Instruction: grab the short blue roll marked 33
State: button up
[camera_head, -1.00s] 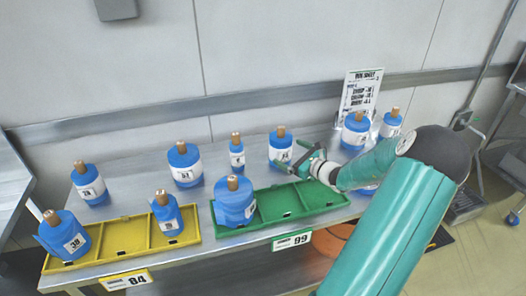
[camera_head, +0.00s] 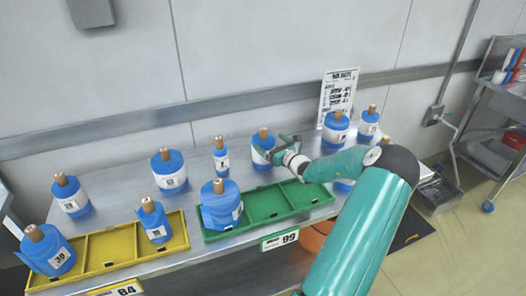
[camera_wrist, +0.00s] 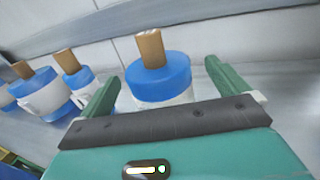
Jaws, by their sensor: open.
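Several blue rolls with white label bands and brown cores stand on the metal table. In the head view, my gripper (camera_head: 279,150) is at the right side of one back-row roll (camera_head: 262,156), just behind the green tray. In the wrist view, that roll (camera_wrist: 162,78) stands upright ahead, between the open green fingers (camera_wrist: 163,78). Its lower part is hidden behind my gripper's palm. Its number cannot be read, so I cannot tell whether it is the one marked 33. No roll is gripped.
The green tray (camera_head: 275,203) marked 99 holds a wide roll (camera_head: 221,206) at its left end. The yellow tray (camera_head: 112,243) marked 84 holds two rolls. A slim roll (camera_head: 220,157) stands left of my gripper. A sign (camera_head: 338,95) stands behind.

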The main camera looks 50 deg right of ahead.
aim_at(266, 139)
jog(key=x, duration=0.5)
jog(key=shift+a+r, duration=0.1)
jog(key=shift+a, duration=0.15)
jog(key=c, duration=1.8)
jog(key=shift+r, duration=0.1)
jog(key=shift+c, duration=0.7)
jog(key=shift+r, duration=0.1)
